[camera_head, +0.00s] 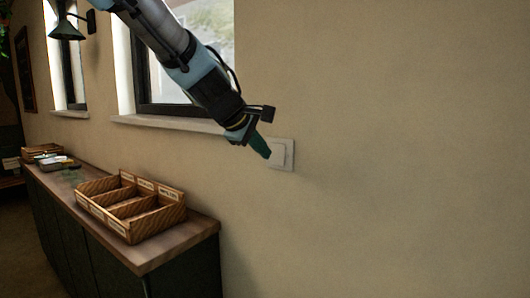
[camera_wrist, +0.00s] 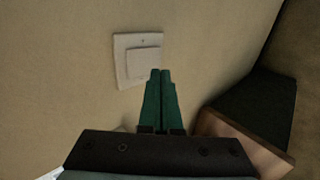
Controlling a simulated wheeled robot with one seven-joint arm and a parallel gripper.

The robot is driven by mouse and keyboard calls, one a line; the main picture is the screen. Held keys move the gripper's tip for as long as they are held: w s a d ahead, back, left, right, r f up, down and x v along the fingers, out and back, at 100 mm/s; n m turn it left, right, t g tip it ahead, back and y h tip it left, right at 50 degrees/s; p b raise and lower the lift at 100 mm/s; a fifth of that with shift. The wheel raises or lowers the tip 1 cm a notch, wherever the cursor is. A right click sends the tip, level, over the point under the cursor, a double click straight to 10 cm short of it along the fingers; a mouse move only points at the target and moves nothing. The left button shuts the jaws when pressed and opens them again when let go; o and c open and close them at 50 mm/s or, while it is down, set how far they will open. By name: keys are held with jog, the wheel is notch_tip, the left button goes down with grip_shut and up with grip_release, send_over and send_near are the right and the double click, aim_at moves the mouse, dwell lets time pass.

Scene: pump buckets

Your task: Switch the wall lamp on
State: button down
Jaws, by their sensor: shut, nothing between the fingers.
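A white wall switch (camera_head: 287,154) sits on the beige wall, right of the window. It also shows in the wrist view (camera_wrist: 138,58) as a square plate with a raised rocker. My gripper (camera_head: 265,152) has green fingers, which are shut and empty. In the head view the fingertips overlap the switch's left side. In the wrist view the tips (camera_wrist: 161,73) lie at the rocker's lower right corner; I cannot tell whether they touch it. A dark green wall lamp (camera_head: 68,28) hangs at the upper left; no clear glow shows from it.
A wooden-topped counter (camera_head: 205,238) stands along the wall below the window. A divided wicker basket (camera_head: 130,207) and small items (camera_head: 55,160) stand on it. A window sill (camera_head: 165,124) juts out left of the switch. The wall to the right is bare.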

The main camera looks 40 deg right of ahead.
jog(key=v, duration=1)
jog(key=shift+r, duration=0.2)
jog(key=shift+a+r+p, duration=0.1)
jog(key=shift+a+p, duration=0.05)
jog(key=shift+p, duration=0.5)
jog(key=shift+p, duration=0.7)
jog(key=f+p, duration=0.1)
jog(key=p, duration=0.2)
jog(key=shift+w+a+f, duration=0.1)
jog(key=shift+a+f, duration=0.05)
jog(key=shift+f, duration=0.2)
jog(key=shift+f, duration=0.1)
